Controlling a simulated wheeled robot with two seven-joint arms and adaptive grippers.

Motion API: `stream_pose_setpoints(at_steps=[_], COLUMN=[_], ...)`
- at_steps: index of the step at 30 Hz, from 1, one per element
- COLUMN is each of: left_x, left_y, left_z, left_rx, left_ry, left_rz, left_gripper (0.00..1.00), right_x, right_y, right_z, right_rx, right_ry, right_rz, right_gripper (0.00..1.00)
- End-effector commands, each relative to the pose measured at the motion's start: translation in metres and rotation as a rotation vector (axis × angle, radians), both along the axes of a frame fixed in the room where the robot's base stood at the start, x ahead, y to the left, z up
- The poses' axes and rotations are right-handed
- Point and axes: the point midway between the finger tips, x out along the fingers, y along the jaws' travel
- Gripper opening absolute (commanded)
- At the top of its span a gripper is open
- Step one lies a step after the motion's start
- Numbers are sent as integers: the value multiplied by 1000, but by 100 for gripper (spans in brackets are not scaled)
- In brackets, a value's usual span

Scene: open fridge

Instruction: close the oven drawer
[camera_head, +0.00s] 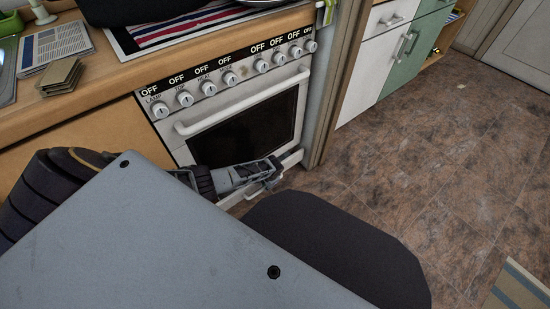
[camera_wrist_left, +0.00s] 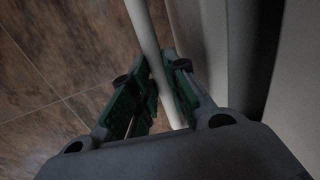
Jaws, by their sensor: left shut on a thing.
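The white oven (camera_head: 245,110) has a dark-windowed door with a white bar handle, and the door looks shut. Below it is the oven drawer (camera_head: 292,159), a low white front mostly hidden behind my left gripper and arm. How far it stands out is hard to tell. My left gripper (camera_head: 273,178) is low in front of the drawer. In the left wrist view, my left gripper (camera_wrist_left: 162,78) has its green-padded fingers shut on a white bar, the drawer handle (camera_wrist_left: 143,30). My right gripper is not in view.
A wooden counter (camera_head: 110,75) with a hob, striped towel (camera_head: 185,24) and coasters (camera_head: 58,77) is above. White and green cabinets (camera_head: 420,50) stand to the right. The brown tiled floor (camera_head: 420,160) is clear there, with a striped rug (camera_head: 520,288) at lower right.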

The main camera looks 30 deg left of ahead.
Motion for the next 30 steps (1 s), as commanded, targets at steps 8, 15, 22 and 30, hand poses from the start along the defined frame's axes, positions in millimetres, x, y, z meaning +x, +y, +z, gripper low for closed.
stream_pose_setpoints(at_steps=[8, 15, 22, 30], left_x=[11, 11, 12, 13], left_y=[37, 37, 36, 36], left_z=[-3, -2, -1, -1], left_rx=[1, -1, -1, -2], left_ry=[4, 4, 3, 1], left_rz=[2, 1, 0, 0], left_gripper=[0, 22, 37, 37], right_x=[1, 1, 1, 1], right_y=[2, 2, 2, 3], right_z=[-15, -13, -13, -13], right_rx=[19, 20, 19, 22], right_ry=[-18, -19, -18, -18], right_rz=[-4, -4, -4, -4], right_gripper=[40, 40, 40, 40])
